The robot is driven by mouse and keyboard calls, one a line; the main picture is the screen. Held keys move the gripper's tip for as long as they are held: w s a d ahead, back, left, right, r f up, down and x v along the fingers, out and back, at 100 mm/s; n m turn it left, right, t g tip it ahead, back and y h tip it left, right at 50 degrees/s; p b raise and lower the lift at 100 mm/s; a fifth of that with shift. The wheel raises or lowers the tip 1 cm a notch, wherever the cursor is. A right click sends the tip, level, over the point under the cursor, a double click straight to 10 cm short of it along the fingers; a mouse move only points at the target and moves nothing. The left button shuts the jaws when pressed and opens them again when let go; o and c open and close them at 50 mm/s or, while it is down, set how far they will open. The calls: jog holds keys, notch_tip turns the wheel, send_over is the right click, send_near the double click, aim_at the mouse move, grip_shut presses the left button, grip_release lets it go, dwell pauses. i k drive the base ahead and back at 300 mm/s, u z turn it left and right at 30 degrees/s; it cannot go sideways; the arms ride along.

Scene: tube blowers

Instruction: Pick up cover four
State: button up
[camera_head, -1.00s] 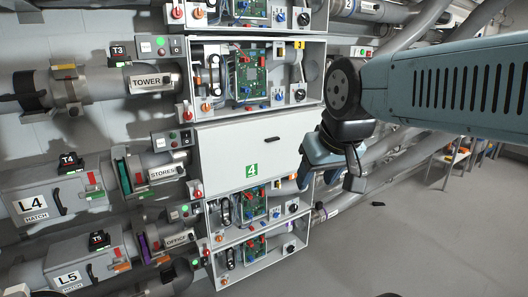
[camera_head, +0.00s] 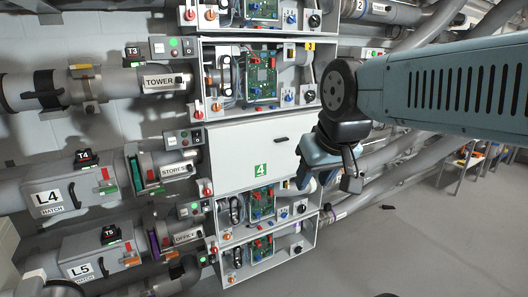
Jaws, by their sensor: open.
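Cover four is a pale grey-white panel (camera_head: 235,158) with a green label "4" and a dark handle (camera_head: 281,140) at its upper right. It closes the front of its box in the stack of control boxes, upright. My gripper (camera_head: 330,188), a blue-grey and black end on my arm, hangs just right of the cover's lower right part in the picture. It looks apart from the handle. Its fingertips are small and partly hidden by its own body, and I see nothing held.
Open boxes with green circuit boards sit above (camera_head: 262,78) and below (camera_head: 262,203) the cover. Pipes with hatches L4 (camera_head: 52,198) and L5 (camera_head: 82,268) run at left. A shelf (camera_head: 465,165) stands at the far right.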

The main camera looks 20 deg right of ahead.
aim_at(244, 154)
jog(key=u, duration=1.45)
jog(key=k, duration=1.4)
jog(key=z, duration=1.55)
jog(key=i, duration=1.65)
jog(key=z, duration=0.05)
